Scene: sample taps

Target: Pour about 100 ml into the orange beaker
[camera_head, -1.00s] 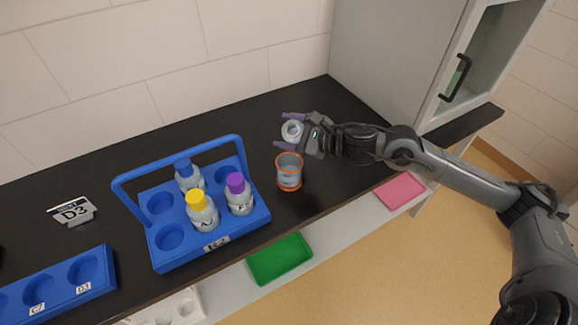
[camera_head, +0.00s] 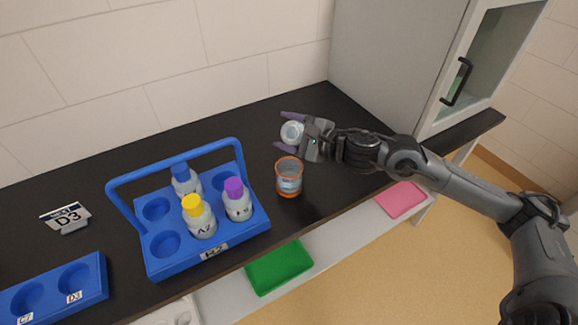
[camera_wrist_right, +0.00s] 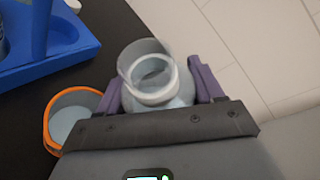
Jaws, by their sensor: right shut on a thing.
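The orange beaker (camera_head: 289,181) is clear with an orange rim and stands on the black bench. It holds some pale liquid, also seen in the right wrist view (camera_wrist_right: 72,118). My right gripper (camera_head: 290,132) is shut on an uncapped clear bottle (camera_head: 292,134), just behind the beaker in the head view. In the right wrist view the bottle (camera_wrist_right: 153,90) sits between the purple fingers, its open mouth showing. It is apart from the beaker, and no stream shows. Its exact tilt and level are hard to tell. My left gripper is not in view.
A blue handled rack (camera_head: 165,268) to the left holds bottles with yellow (camera_head: 192,203), purple (camera_head: 233,188) and blue (camera_head: 180,171) caps. A D3 sign (camera_head: 66,217) and another blue rack (camera_head: 52,302) lie further left. A cabinet (camera_head: 395,65) stands at the right.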

